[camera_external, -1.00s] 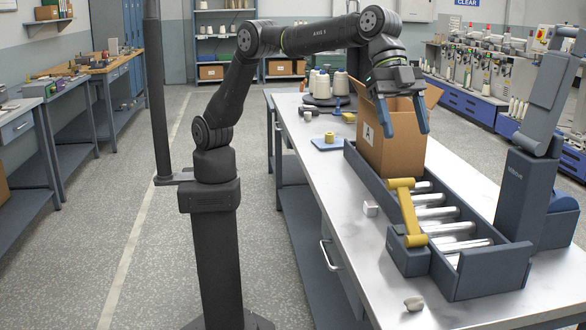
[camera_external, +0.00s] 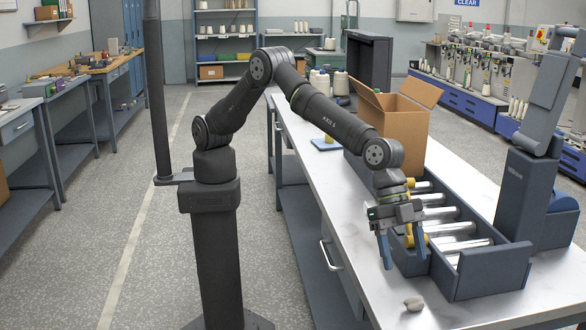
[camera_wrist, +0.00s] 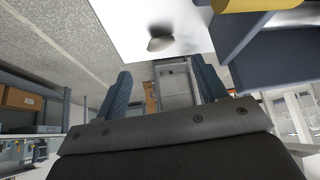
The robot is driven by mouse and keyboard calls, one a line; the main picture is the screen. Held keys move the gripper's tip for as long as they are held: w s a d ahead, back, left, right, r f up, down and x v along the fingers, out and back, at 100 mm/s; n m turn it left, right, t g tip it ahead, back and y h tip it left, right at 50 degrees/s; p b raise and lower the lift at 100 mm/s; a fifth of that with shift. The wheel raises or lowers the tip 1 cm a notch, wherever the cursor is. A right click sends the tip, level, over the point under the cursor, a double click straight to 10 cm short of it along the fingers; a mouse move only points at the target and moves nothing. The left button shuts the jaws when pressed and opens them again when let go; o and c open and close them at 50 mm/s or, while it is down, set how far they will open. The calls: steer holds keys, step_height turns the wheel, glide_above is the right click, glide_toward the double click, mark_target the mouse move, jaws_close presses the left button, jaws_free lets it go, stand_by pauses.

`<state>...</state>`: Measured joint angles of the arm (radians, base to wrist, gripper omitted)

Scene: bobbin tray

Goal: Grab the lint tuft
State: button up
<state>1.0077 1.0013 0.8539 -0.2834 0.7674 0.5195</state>
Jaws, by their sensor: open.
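The lint tuft (camera_external: 414,303) is a small grey-white lump on the bare bench top near its front edge. It also shows in the wrist view (camera_wrist: 160,44), top centre, with a dark shadow beside it. My gripper (camera_external: 405,262), with two blue fingers, is open and empty. It hangs above the bench, a little behind and above the tuft, beside the roller tray's left side. In the wrist view my gripper's fingers (camera_wrist: 162,65) stand apart, and the tuft shows beyond the gap between their tips. The fingers do not touch it.
The dark blue roller tray (camera_external: 480,285) stands close to the right, its yellow bar (camera_external: 411,212) partly hidden behind my gripper. An open cardboard box (camera_external: 414,130) stands at its far end. A grey post (camera_external: 527,195) rises at right. The bench around the tuft is clear.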

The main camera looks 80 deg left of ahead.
mark_target(412, 296)
steer(key=x, duration=0.8)
steer(key=shift+w+d+f, duration=0.15)
steer(key=shift+f, duration=0.25)
steer(key=c, duration=1.2)
